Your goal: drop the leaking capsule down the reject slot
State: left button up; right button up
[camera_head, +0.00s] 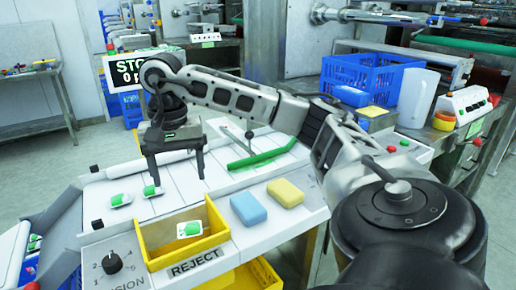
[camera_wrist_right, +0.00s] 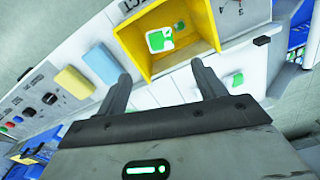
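A white and green capsule (camera_head: 190,229) lies inside the yellow reject bin (camera_head: 154,262), which is marked REJECT on its front. In the right wrist view the capsule (camera_wrist_right: 160,40) lies in the yellow bin (camera_wrist_right: 133,37), just beyond my fingertips. Two more white and green capsules (camera_head: 120,200) (camera_head: 152,190) lie on the white panel behind the bin. My right gripper (camera_head: 177,184) is open and empty, fingers pointing down, above the panel behind the bin; its spread fingers also show in the wrist view (camera_wrist_right: 160,72). My left gripper is not in view.
A blue block (camera_head: 248,208) and a yellow block (camera_head: 285,192) lie right of the bin. A black knob (camera_head: 111,262) sits at its left. A green bar (camera_head: 262,158) lies behind the blocks. A blue crate (camera_head: 370,75) and a white jug (camera_head: 417,97) stand at the back right.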

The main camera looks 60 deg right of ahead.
pick_arm(q)
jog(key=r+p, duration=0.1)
jog(key=p, duration=0.2)
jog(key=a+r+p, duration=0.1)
jog(key=p, duration=0.2)
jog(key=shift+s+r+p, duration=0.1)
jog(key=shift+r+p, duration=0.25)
pick_arm(e)
notch_tip(320, 180, up, 16)
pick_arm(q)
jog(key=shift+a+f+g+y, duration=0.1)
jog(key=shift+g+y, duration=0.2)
pick_arm(e)
jog(key=shift+a+f, duration=0.1)
